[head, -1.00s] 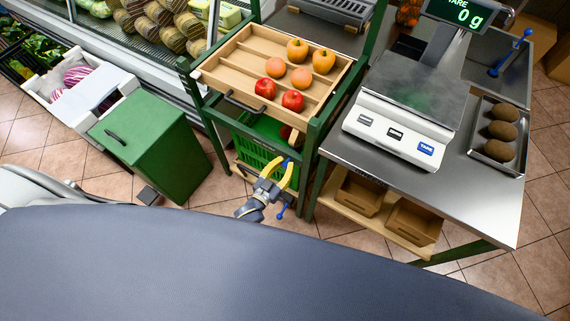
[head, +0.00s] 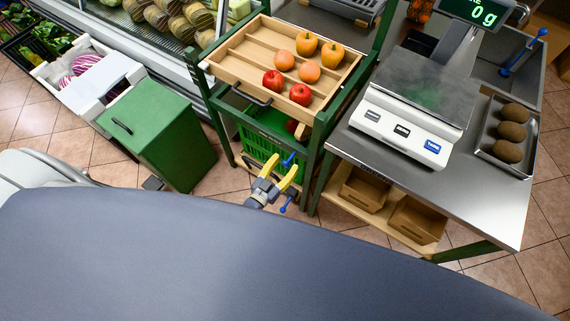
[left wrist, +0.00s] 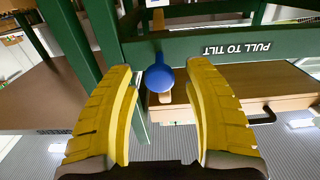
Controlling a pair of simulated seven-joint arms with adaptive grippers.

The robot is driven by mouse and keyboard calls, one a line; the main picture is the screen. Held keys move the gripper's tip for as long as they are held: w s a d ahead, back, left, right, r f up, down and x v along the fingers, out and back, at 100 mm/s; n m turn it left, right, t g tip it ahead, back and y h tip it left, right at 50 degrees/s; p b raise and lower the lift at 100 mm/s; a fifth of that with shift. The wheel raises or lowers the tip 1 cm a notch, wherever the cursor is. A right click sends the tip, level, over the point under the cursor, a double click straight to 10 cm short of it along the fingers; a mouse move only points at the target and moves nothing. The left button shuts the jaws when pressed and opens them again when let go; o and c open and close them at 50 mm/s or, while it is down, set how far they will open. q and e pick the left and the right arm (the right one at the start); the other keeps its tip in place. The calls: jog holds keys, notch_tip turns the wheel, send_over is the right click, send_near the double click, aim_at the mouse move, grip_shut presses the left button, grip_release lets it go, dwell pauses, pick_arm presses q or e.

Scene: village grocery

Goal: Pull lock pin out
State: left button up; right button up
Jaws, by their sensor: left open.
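The lock pin's round blue knob (left wrist: 159,75) shows in the left wrist view, in front of a green frame bar marked "PULL TO TILT" upside down. It also shows in the head view (head: 289,161) at the front of the green stand. My left gripper (left wrist: 161,66) has two yellow fingers spread open, one on each side of the knob, with visible gaps. In the head view the left gripper (head: 283,164) is at the stand's front, below the tilted wooden tray (head: 240,80). The pin's shaft is mostly hidden. My right gripper is not in view.
The tray holds apples, peppers and orange fruit, and has a dark handle (head: 251,95). A green crate (head: 258,148) sits beneath it. A steel table (head: 470,190) with a scale (head: 405,125) stands at right, and a green bin (head: 165,140) at left.

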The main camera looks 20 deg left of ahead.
pick_arm(q)
jog(key=v, duration=1.2)
dwell(0.7)
jog(key=s+a+f+g+y, duration=0.1)
jog(key=s+f+g, duration=0.2)
jog(key=f, duration=0.8)
jog(key=s+a+f+g+y, duration=0.1)
jog(key=s+f+g, duration=0.3)
jog(key=f, duration=0.8)
jog(key=s+a+f+g+y, duration=0.1)
jog(key=s+f+g, duration=0.3)
jog(key=s, duration=0.8)
jog(key=s+a+f+g+y, duration=0.1)
jog(key=s+a+f+g, duration=0.3)
jog(key=s+f, duration=0.5)
jog(key=s+g, duration=0.1)
jog(key=s, duration=0.2)
jog(key=shift+s+a+f+m+y, duration=0.2)
jog(key=shift+f+m+y, duration=0.1)
jog(key=shift+m, duration=0.1)
